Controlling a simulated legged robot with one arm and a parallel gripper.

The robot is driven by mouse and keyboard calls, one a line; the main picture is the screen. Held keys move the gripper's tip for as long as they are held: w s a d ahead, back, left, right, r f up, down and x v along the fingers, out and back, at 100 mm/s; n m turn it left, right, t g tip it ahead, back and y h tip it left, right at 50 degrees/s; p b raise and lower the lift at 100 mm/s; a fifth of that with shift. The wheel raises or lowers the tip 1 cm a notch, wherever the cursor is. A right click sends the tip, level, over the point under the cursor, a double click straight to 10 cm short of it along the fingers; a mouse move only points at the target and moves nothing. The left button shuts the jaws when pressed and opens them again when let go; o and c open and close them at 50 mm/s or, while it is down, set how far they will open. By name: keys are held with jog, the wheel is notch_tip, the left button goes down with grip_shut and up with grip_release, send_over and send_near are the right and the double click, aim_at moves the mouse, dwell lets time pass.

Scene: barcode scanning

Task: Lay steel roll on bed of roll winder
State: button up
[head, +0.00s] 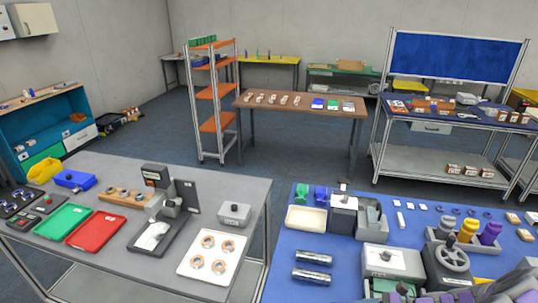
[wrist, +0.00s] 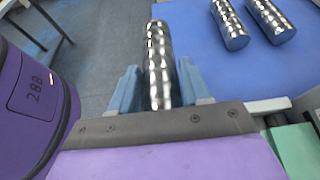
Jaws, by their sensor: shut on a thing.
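In the wrist view my gripper (wrist: 158,75) is shut on a shiny ridged steel roll (wrist: 158,45), which sits lengthwise between the two blue fingers and points away from the camera.
The blue table (head: 285,240) also bears a grey labelled box (head: 392,262), a cream tray (head: 306,219) and yellow and purple bottles (head: 468,230). A grey table (head: 110,175) with green and red trays stands at the left. Open floor (head: 285,155) lies behind the tables.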

jog(key=w+a+r+m+t+h+b, duration=0.1)
jog(key=w+a+r+m+t+h, duration=0.15)
jog(key=w+a+r, duration=0.55)
jog(key=w+a+r+m+t+h, duration=0.1)
jog(key=w+a+r+m+t, duration=0.3)
jog(key=w+r, duration=0.8)
jog(key=w+a+r+m+t+h+b, duration=0.1)
jog(key=a+r+m+t+h, duration=0.1)
jog(key=a+r+m+h, duration=0.2)
jog(key=shift+a+r+h, duration=0.2)
jog(key=shift+r+h, duration=0.45)
jog(key=shift+r, duration=0.25)
jog(key=shift+w+f, duration=0.1)
jog(key=shift+w, duration=0.1)
